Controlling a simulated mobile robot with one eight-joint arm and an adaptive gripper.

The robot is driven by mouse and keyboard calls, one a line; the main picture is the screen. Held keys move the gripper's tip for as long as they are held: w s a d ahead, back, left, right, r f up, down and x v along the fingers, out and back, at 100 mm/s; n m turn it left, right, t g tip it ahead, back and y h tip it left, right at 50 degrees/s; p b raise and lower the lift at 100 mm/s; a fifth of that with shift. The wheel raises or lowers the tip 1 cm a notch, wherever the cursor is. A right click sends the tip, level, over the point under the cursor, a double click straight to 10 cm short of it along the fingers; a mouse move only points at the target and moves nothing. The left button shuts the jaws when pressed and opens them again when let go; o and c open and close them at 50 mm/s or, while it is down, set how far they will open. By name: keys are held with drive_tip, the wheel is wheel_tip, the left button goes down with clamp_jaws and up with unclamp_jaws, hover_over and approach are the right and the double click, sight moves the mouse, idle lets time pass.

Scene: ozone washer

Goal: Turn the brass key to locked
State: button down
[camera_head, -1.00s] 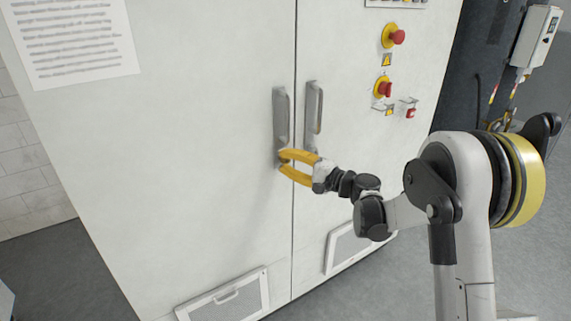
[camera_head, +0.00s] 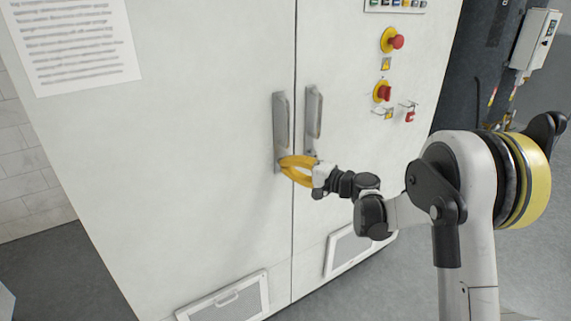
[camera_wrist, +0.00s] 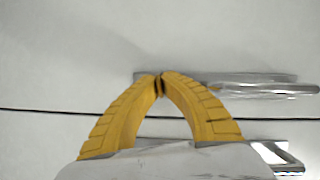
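My gripper (camera_head: 283,162) has yellow fingers, closed together at the lower end of the left door handle (camera_head: 282,120). In the wrist view the fingertips (camera_wrist: 160,80) meet at the end of the handle's metal plate (camera_wrist: 146,77). A thin dark brownish sliver (camera_wrist: 159,86) shows between the tips. It looks like the brass key, pinched and almost wholly hidden by the fingers. Which way the key is turned cannot be seen.
A second handle (camera_head: 314,118) stands close to the right, across the door seam. Red emergency knobs (camera_head: 382,92) and a red padlock-like piece (camera_head: 410,116) sit on the right door. Vent panels (camera_head: 228,298) are low on the doors.

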drive_tip(key=n+h+p, duration=0.1)
drive_tip(key=n, duration=0.2)
drive_tip(key=shift+r+n+h+p, duration=0.15)
drive_tip(key=shift+n+h+p, duration=0.15)
drive_tip(key=shift+h+p, duration=0.1)
drive_tip(key=n+h+p, duration=0.1)
drive_tip(key=n, duration=0.1)
drive_tip(key=shift+n+h, duration=0.3)
drive_tip(key=shift+n, duration=0.1)
drive_tip(key=shift+n+t+h+p, duration=0.35)
drive_tip(key=shift+n+h, duration=0.45)
drive_tip(key=shift+n, duration=0.4)
drive_tip(key=shift+n+t+h, duration=0.45)
drive_tip(key=shift+n+h, duration=0.25)
drive_tip(key=shift+n, duration=0.6)
drive_tip(key=c, duration=1.6)
unclamp_jaws()
drive_tip(key=shift+c, duration=0.2)
